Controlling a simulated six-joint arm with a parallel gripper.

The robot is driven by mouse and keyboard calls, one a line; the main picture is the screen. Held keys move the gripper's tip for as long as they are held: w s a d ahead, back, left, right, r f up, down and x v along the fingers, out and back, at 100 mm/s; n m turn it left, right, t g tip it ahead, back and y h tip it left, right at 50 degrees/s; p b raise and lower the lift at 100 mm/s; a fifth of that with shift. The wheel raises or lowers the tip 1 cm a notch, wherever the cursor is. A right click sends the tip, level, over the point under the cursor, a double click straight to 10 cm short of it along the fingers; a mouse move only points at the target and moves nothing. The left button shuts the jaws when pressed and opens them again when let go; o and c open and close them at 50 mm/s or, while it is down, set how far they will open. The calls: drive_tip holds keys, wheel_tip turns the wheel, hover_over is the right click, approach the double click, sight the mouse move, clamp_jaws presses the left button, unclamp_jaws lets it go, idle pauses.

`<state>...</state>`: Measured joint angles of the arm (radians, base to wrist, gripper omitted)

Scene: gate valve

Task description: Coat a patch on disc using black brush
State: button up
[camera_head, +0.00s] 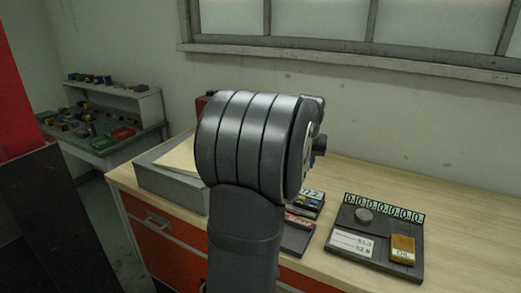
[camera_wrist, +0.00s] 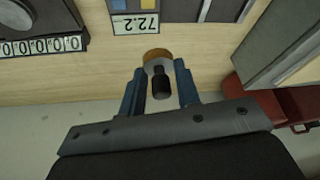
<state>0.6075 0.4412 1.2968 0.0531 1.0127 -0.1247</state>
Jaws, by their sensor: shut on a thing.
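In the wrist view, my gripper (camera_wrist: 160,69) is shut on a small tool with a black shaft, a grey collar and a brown round end. I take this tool to be the black brush (camera_wrist: 162,86). It sits between the two blue-grey fingers, with the brown end beyond the tips. In the head view my own arm hides the gripper and brush.
The board also holds a yellow OIL container (camera_head: 402,248), a white card and a number strip. A second board (camera_head: 296,240) marked 72.2 is partly behind my arm. A grey tray (camera_head: 170,184) is on the left of the wooden bench (camera_head: 463,205). Bare wood lies right of the boards.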

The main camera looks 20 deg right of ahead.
sight(366, 210)
drive_tip(key=s+d+f+m+h, duration=0.1)
drive_tip(key=s+d+m, duration=0.1)
drive_tip(key=s+d, duration=0.55)
drive_tip(key=s+d+m, duration=0.1)
drive_tip(key=s+d, duration=0.4)
drive_tip(key=s, duration=0.5)
drive_tip(key=shift+g, duration=0.4)
drive_tip(key=shift+a+f, duration=0.2)
drive_tip(key=shift+f, duration=3.7)
drive_tip(key=shift+w+d+f, duration=0.15)
drive_tip(key=shift+w+d, duration=0.35)
drive_tip(key=shift+w, duration=0.1)
drive_tip(key=shift+w+d, duration=1.25)
drive_tip(key=shift+w, duration=0.15)
drive_tip(key=shift+s+a, duration=1.75)
drive_tip(key=shift+s, duration=0.3)
drive_tip(key=shift+w+r, duration=0.1)
drive_tip(key=shift+r, duration=0.8)
wheel_tip(366, 210, up, 6)
drive_tip(key=shift+r, duration=0.1)
